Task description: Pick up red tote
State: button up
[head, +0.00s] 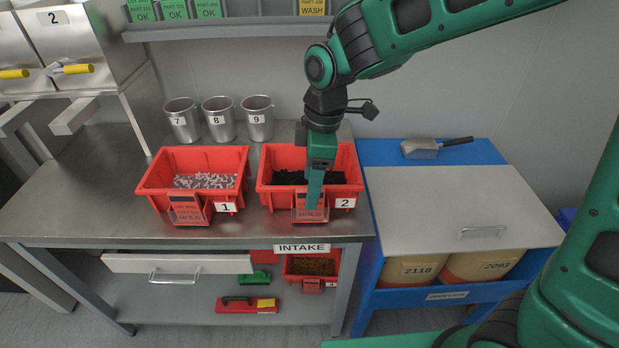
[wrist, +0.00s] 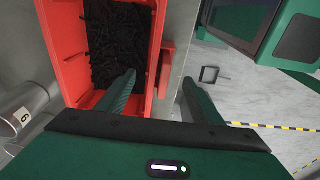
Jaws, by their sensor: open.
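A red tote labelled 2 (head: 275,198), filled with dark pieces, stands on the steel bench; it also fills the upper left of the wrist view (wrist: 62,45). A red tote labelled 1 (head: 160,195), with pale grey pieces, stands to its left, apart from it. A third red tote (head: 298,278) with brown contents is on the lower shelf under the INTAKE sign. My gripper (head: 313,200) is open at the front of tote 2. In the wrist view (wrist: 160,79) one finger is over the tote's inside and the other outside its front wall. Contact cannot be told.
Metal cups 7, 8 and 9 (head: 220,122) stand behind the totes. A shelf (head: 230,33) with cards hangs above. A blue cabinet (head: 385,180) with a grey lid and a scoop (head: 425,149) stands right. The bench's left part (head: 90,205) is clear.

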jog(key=shift+w+a+f, duration=0.1)
jog(key=shift+a+f, duration=0.1)
jog(key=shift+f, duration=1.75)
jog(key=shift+w+a+f, duration=0.1)
jog(key=shift+a+f, duration=0.05)
jog(key=shift+f, duration=1.8)
jog(key=shift+c, duration=0.4)
grip_shut()
